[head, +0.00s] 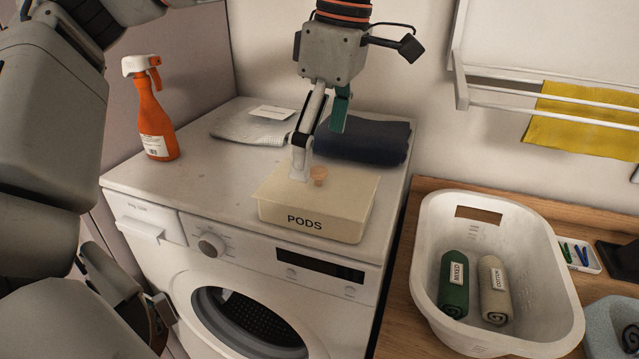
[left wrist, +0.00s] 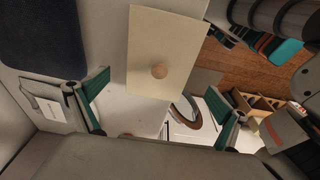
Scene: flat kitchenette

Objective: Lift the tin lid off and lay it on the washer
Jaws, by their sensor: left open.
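The cream tin (head: 310,222) marked PODS stands on top of the white washer (head: 140,188), near its front edge. Its flat pale lid (head: 345,190) is on it and has a small round wooden knob (head: 319,176). My left gripper (head: 318,155) is open above the back of the lid, pointing down. One finger appears just left of the knob; the green-padded one is higher to the right. In the left wrist view the lid (left wrist: 150,35) and knob (left wrist: 160,71) show beyond the spread fingers, with nothing held. My right gripper is not identifiable.
Washer top left of the tin is clear. A white basket (head: 445,310) stands right.

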